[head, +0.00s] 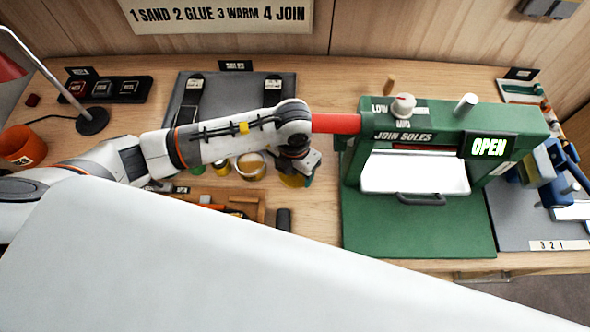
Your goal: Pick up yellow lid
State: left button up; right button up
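A yellow lid-like piece (293,181) shows on the bench just under my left gripper (300,172), partly hidden by it. My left gripper points down at this piece, and its fingers are too small and covered to tell whether they are open or touching it. An open round pot (251,166) with a yellowish rim stands just left of the gripper, beside a smaller yellow-rimmed tin (221,167). My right gripper is not in view.
A green press (420,225) with a lit OPEN sign stands right of the gripper. A wooden tray (240,203) with tools lies in front. A grey mat (235,85) lies behind. An orange cup (20,147) and lamp (92,121) stand left. A large white surface hides the front.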

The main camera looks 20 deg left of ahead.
pick_arm(q)
jog(key=c, duration=0.4)
